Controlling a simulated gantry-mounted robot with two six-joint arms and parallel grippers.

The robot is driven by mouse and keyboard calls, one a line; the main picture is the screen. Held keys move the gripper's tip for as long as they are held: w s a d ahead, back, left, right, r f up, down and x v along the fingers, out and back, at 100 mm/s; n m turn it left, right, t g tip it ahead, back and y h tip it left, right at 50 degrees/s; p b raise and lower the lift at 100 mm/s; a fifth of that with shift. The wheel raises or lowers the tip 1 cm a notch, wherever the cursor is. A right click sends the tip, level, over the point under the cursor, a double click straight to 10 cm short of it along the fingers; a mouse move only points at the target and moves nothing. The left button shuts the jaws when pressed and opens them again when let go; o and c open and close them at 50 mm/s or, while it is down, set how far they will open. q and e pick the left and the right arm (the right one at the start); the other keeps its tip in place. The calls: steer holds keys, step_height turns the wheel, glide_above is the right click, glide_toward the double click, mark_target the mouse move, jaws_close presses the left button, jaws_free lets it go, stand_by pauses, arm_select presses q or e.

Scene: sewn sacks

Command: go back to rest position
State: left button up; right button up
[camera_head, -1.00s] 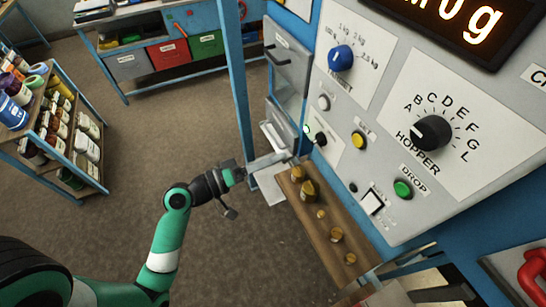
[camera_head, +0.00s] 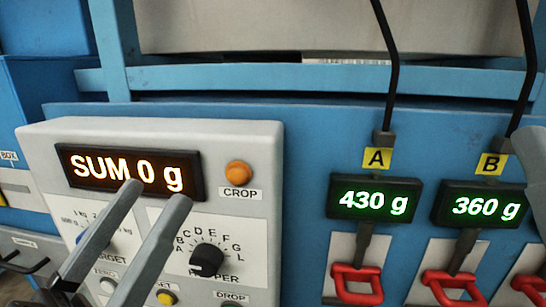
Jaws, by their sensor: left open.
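My left gripper (camera_head: 157,195) comes up from the lower left with its two long grey fingers apart and nothing between them. It is in front of the control panel (camera_head: 262,165) and covers part of its dials and labels. The panel display (camera_head: 130,173) reads SUM 0 g. A grey piece at the right edge, cut off by the frame, may be part of my right gripper; its jaws cannot be made out.
An orange CROP button (camera_head: 238,173) and black HOPPER knob (camera_head: 206,260) are on the panel. To the right, displays A (camera_head: 374,199) and B (camera_head: 480,206) read 430 g and 360 g above red handles (camera_head: 357,284). Black cables hang above them.

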arm_select(q)
steer(key=s+a+r+n+t+y, duration=0.2)
steer(key=s+a+r+t+y, duration=0.25)
steer(key=r+y, duration=0.25)
step_height(320, 180, up, 22)
steer(key=w+y+p, duration=0.1)
steer(key=p, duration=2.2)
steer(key=shift+a+r+n, duration=0.25)
steer(key=shift+a+n, duration=0.05)
steer(key=shift+a, duration=0.15)
